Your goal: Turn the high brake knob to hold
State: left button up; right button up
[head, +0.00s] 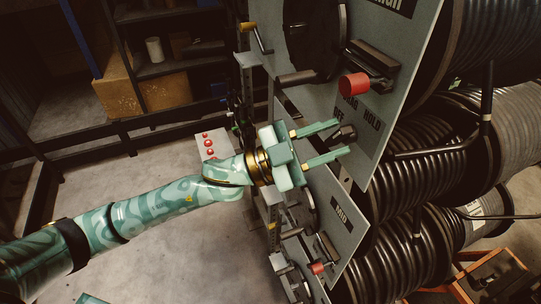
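The high brake knob (345,131) is a small dark knob on the upper grey panel (408,72). Printed labels around it read "DRAG", "HOLD" and "OFF"; I cannot tell which mark it points at. My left gripper (341,139) reaches in from the left. Its two teal fingers are spread apart, one above and one below the knob, with the knob showing between their tips. The fingers look open, with no clear contact on the knob.
A red-ended lever (354,85) sticks out just above the knob. A lower panel (336,218) carries another red-tipped lever (317,268). Large hose reels (425,165) fill the right. Shelves with boxes (158,97) stand at the back left. The concrete floor (165,245) is open.

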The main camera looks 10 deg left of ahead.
pick_arm(q)
jog(key=b+v, duration=0.6)
jog(key=v, duration=1)
